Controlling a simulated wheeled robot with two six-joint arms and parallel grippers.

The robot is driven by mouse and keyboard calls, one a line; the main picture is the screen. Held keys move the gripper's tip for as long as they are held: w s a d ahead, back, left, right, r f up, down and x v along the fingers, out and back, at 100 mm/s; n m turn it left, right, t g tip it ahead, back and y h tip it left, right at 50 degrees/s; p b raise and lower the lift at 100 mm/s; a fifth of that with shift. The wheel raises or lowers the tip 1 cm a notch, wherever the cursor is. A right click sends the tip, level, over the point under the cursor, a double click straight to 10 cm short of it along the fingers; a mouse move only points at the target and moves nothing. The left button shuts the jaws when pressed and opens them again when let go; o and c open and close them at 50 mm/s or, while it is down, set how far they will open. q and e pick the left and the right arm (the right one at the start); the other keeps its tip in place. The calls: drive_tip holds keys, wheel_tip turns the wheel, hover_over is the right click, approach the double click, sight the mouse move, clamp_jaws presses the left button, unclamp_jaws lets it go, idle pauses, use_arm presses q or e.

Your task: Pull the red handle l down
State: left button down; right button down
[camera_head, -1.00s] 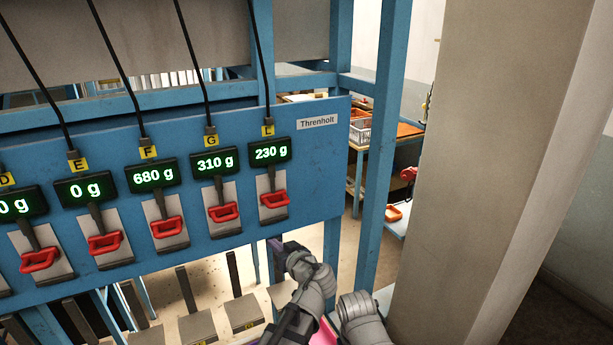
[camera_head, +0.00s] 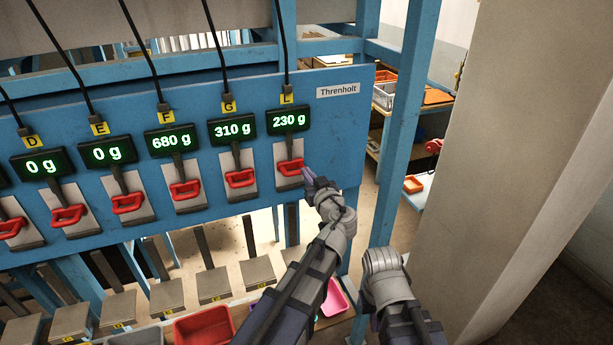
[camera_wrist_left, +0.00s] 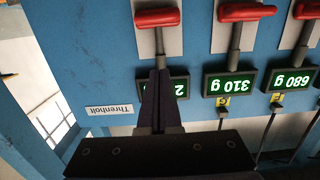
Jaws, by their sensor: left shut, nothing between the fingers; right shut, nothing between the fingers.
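The red handle L (camera_head: 290,167) sits on a grey plate at the right end of the blue panel, under the "230 g" display (camera_head: 288,119). In the left wrist view, upside down, handle L (camera_wrist_left: 157,17) is at the top. My left gripper (camera_head: 308,178) is shut and empty, just right of and slightly below the handle in the head view. In the wrist view its fingers (camera_wrist_left: 158,75) cover part of the display, apart from the red grip in the picture. My right gripper (camera_head: 374,322) is low, mostly hidden by its wrist, and holds nothing visible.
Handle G (camera_head: 240,178) and several similar red handles line the panel to the left. A blue post (camera_head: 403,140) and a wide beige pillar (camera_head: 520,170) stand to the right. Below are grey pads, a red bin (camera_head: 204,328) and a pink bin (camera_head: 335,298).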

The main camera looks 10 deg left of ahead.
use_arm(q)
hover_over(298, 171)
drive_tip(key=a+v, duration=0.1)
drive_tip(key=v, duration=0.2)
drive_tip(key=shift+f+b, duration=2.2)
drive_tip(key=shift+f, duration=0.2)
wheel_tip(298, 171, down, 6)
drive_tip(key=b, duration=0.5)
drive_tip(key=shift+r+b, duration=0.2)
drive_tip(key=shift+b, duration=0.1)
